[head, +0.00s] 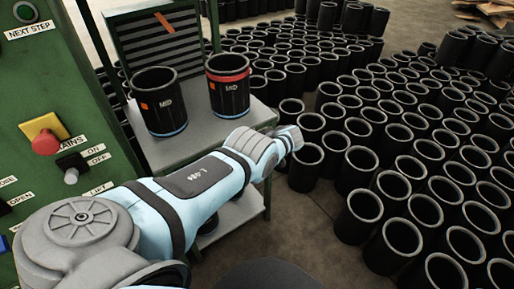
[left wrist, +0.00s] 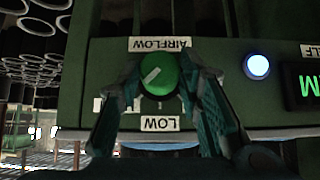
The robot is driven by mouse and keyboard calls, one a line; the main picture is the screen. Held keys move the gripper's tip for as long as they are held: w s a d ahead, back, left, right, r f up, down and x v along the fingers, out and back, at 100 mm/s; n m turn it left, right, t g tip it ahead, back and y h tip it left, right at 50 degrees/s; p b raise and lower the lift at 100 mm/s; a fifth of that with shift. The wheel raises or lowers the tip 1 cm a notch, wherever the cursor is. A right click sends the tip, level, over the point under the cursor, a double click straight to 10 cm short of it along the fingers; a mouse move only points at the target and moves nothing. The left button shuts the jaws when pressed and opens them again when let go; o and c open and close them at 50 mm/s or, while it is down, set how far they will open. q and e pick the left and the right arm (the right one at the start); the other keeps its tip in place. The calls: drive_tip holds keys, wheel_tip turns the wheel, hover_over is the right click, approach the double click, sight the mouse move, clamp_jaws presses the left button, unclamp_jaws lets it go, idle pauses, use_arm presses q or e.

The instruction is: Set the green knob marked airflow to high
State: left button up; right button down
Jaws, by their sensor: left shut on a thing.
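The green knob (left wrist: 158,75) sits on a dark green panel in the left wrist view, where the labels appear upside down. Its white mark runs slantwise, from lower left to upper right in the picture. The AIRFLOW label (left wrist: 160,45) is above the knob and the LOW label (left wrist: 160,123) below it. Another label (left wrist: 104,104) at the left is mostly hidden by a finger and unreadable. My left gripper (left wrist: 160,78) is shut on the knob, one finger on each side. The head view shows my left arm, but not the knob. My right gripper is not in view.
A lit round button (left wrist: 258,66) and a green display (left wrist: 309,86) are right of the knob. In the head view, a panel with a red button (head: 46,142) stands left. Two MID sleeves (head: 158,103) (head: 228,88) stand on a grey table (head: 190,147). Many black sleeves crowd the floor at right.

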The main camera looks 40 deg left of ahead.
use_arm(q)
drive_tip(key=shift+r, duration=0.1)
drive_tip(key=shift+w, duration=0.1)
drive_tip(key=o, duration=1.1)
